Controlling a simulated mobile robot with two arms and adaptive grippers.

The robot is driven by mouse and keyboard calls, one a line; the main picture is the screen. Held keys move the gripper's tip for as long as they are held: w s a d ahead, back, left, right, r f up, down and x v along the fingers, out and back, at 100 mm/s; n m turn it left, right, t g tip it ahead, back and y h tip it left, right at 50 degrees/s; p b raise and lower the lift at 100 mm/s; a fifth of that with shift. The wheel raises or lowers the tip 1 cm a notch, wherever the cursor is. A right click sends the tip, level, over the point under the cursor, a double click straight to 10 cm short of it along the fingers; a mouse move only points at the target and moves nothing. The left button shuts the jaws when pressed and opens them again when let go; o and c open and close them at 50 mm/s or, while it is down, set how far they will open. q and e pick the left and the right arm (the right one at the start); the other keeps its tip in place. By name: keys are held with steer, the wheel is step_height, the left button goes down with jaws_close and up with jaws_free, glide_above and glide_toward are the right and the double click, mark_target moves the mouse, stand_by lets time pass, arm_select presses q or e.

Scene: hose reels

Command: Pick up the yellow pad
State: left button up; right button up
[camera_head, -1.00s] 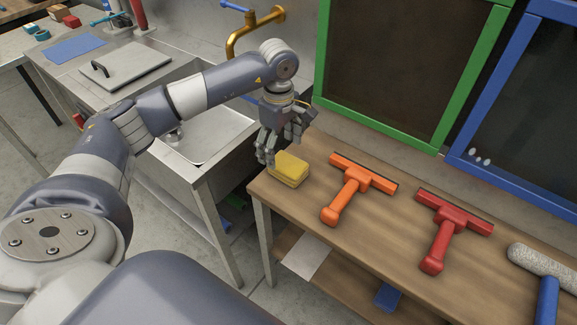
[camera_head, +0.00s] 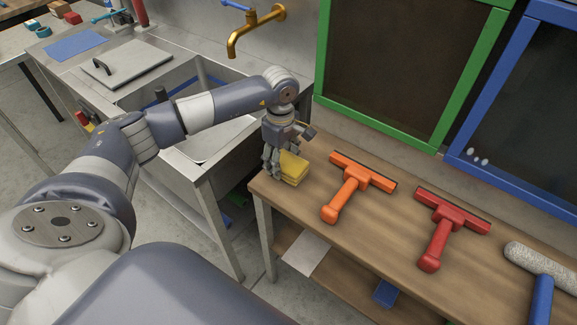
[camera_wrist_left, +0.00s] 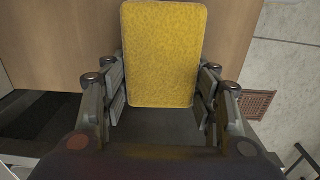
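The yellow pad (camera_head: 293,167) lies at the left end of the wooden table, near its edge. In the left wrist view the pad (camera_wrist_left: 163,50) is a yellow rounded rectangle between the finger pairs. My left gripper (camera_head: 277,168) is at the pad's left side, pointing down. In the left wrist view the left gripper (camera_wrist_left: 160,105) is open, with its fingers on either side of the pad's near end and gaps visible. My right gripper is not in view.
An orange squeegee (camera_head: 346,193) and a red squeegee (camera_head: 439,239) lie right of the pad on the wooden table (camera_head: 395,225). A fuzzy roller (camera_head: 540,260) is farther right. A metal sink (camera_head: 205,145) and a brass tap (camera_head: 243,38) are behind left.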

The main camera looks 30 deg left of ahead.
mark_target(282, 159)
arm_select(q)
steer(key=shift+c, duration=0.5)
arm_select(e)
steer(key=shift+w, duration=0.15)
arm_select(q)
steer(key=shift+r, duration=0.1)
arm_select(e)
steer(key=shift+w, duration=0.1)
arm_select(q)
steer(key=shift+r, duration=0.2)
steer(key=r, duration=0.1)
steer(key=r+b, duration=0.1)
steer(key=shift+s+d+r, duration=0.15)
steer(key=shift+s+r, duration=0.1)
steer(key=shift+r, duration=0.15)
steer(key=s+d+b, duration=0.1)
steer(key=s+d, duration=0.3)
steer(key=s, duration=0.2)
steer(key=s+d+r+b, duration=0.1)
steer(key=s+d+b, duration=0.1)
steer(key=s+d, duration=0.2)
steer(key=s, duration=0.3)
steer(key=shift+d+r, duration=0.25)
steer(key=shift+r, duration=0.05)
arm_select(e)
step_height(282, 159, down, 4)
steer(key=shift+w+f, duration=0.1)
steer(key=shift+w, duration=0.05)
